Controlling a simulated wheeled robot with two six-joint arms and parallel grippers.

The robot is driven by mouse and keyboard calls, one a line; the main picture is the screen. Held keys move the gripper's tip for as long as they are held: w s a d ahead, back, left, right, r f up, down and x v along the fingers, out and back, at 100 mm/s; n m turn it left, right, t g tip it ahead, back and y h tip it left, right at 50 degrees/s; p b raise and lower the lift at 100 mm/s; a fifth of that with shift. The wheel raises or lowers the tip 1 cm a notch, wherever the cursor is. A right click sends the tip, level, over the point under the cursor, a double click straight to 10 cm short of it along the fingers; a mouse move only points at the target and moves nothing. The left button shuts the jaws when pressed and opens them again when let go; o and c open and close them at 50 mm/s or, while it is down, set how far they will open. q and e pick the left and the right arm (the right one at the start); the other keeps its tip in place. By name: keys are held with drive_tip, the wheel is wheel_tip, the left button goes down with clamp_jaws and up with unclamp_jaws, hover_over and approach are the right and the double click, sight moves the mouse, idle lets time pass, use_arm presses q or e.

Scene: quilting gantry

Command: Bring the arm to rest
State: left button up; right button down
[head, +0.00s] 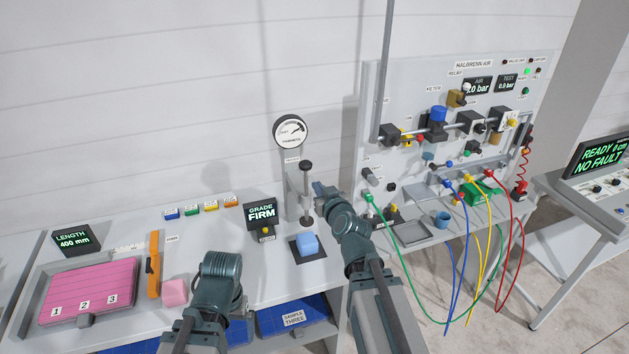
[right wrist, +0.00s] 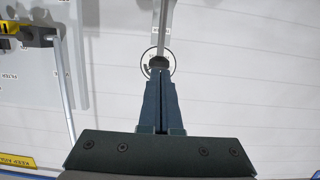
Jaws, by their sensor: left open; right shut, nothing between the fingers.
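My right arm comes up from the bottom middle of the head view. Its gripper (head: 319,189) is beside the upright press stand (head: 292,190) with the black knob (head: 306,166). In the right wrist view the fingers (right wrist: 160,80) are together with nothing between them, and their tips point toward the round gauge (right wrist: 147,62) behind. I cannot tell whether they touch the stand. My left arm stands at the lower left, with its wrist (head: 222,268) over the bench's front edge. Its gripper is open and empty, but its fingers are mostly hidden behind the wrist.
A blue block (head: 307,244) sits on a dark pad under the press. A pink block (head: 175,292) and pink tray (head: 85,292) lie left of my left arm. The air panel (head: 400,90) and hanging coloured hoses (head: 455,250) stand right of my right arm.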

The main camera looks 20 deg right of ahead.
idle(0.4)
drive_tip(key=s+a+f+n+g+y+b, duration=0.2)
drive_tip(key=s+a+f+g+b, duration=0.25)
drive_tip(key=a+f, duration=0.45)
drive_tip(key=s+a+f+n+g+y+b, duration=0.1)
drive_tip(key=s+a+f+n+g+b, duration=0.25)
drive_tip(key=a+f, duration=0.6)
drive_tip(key=s+f+m+g+h+b, duration=0.1)
drive_tip(key=s+f+g, duration=0.3)
drive_tip(key=s, duration=0.4)
drive_tip(key=s+d+f+m+g+h+b, duration=0.1)
drive_tip(key=s+f+g+h+b, duration=0.2)
drive_tip(key=s+f, duration=0.3)
drive_tip(key=s, duration=0.2)
drive_tip(key=shift+s+d+f+g+h, duration=0.15)
drive_tip(key=shift+s+d+g+h, duration=0.15)
drive_tip(key=shift+g, duration=0.1)
